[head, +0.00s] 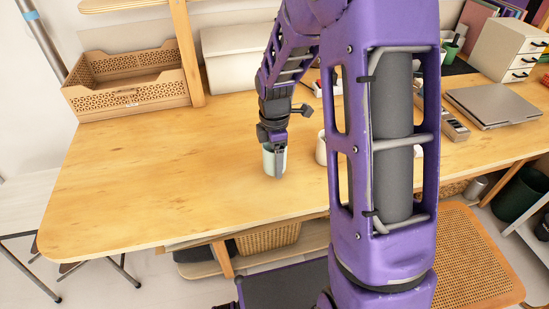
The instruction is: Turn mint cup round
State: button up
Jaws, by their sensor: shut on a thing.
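The mint cup (269,160) is a small pale green cup near the middle of the wooden table in the head view. It looks upright. My gripper (274,158) points down at it from above and is shut on it, with one dark finger showing over the cup's right side. The far finger is hidden. I cannot tell whether the cup's base touches the table. The cup's handle, if any, cannot be made out.
A white cup (321,150) stands just right, partly behind my arm. The wooden table (150,185) is clear to the left. A slotted crate (128,90) and a white box (228,55) stand at the back. A laptop (493,104) and drawers (508,50) are far right.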

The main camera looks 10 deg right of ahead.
jog(key=n, duration=0.1)
jog(key=n+p, duration=0.1)
jog(key=n, duration=0.1)
jog(key=n+p, duration=0.1)
jog(key=shift+r, duration=0.25)
jog(key=n+p, duration=0.3)
jog(key=n, duration=0.1)
jog(key=shift+n, duration=0.4)
jog(key=shift+f+b, duration=0.55)
jog(key=shift+f, duration=0.45)
jog(key=shift+f, duration=0.25)
jog(key=o, duration=1.4)
jog(key=shift+r, duration=0.1)
